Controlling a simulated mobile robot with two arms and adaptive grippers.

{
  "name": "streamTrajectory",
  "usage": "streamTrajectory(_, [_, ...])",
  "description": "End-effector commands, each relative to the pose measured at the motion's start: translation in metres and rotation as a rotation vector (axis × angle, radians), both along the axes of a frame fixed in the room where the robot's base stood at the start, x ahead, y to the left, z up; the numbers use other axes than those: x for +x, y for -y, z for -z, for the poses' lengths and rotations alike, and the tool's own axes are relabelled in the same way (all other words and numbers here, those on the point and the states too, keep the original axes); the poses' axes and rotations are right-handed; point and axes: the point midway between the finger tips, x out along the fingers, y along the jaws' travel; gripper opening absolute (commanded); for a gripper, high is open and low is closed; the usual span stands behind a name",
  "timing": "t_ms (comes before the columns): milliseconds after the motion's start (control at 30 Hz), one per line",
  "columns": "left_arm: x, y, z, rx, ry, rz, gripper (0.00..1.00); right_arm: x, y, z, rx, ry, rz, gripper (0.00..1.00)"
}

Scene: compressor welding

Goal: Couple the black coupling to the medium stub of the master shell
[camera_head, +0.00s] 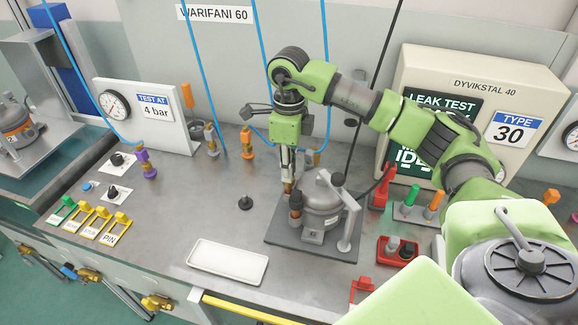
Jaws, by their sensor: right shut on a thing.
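The master shell (322,207) is a grey rounded vessel on a dark plate, right of the table's middle. A short upright stub with a brownish top (295,203) stands at its left side; I cannot tell its size class. My right gripper (289,176) points down just above this stub. It is shut on a small piece, apparently the black coupling, whose brassy lower end (288,187) shows at the fingertips. The fingers hide most of it. I cannot tell whether this end touches the stub. My left gripper is not in view.
A round black piece (337,179) sits by the shell's top, and a grey clamp handle (350,225) stands at its right. Blue hoses hang behind.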

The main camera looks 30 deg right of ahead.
Motion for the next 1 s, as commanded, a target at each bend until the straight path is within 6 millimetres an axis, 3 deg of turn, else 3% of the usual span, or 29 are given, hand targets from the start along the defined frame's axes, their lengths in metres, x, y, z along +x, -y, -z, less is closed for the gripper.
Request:
streamTrajectory(500, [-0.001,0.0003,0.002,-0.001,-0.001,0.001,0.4,0.0003,0.0002,0.0009,0.0,0.001,0.0,0.0])
streamTrajectory(533, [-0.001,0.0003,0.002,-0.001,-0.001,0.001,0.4,0.0003,0.0002,0.0009,0.0,0.001,0.0,0.23])
streamTrajectory(600, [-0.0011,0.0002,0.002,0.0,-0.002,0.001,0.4,0.0003,0.0002,0.001,0.0,0.001,0.0,0.38])
streamTrajectory(1000, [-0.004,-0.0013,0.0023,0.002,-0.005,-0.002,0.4,0.0005,0.0001,-0.0031,0.0,0.001,0.0,0.38])
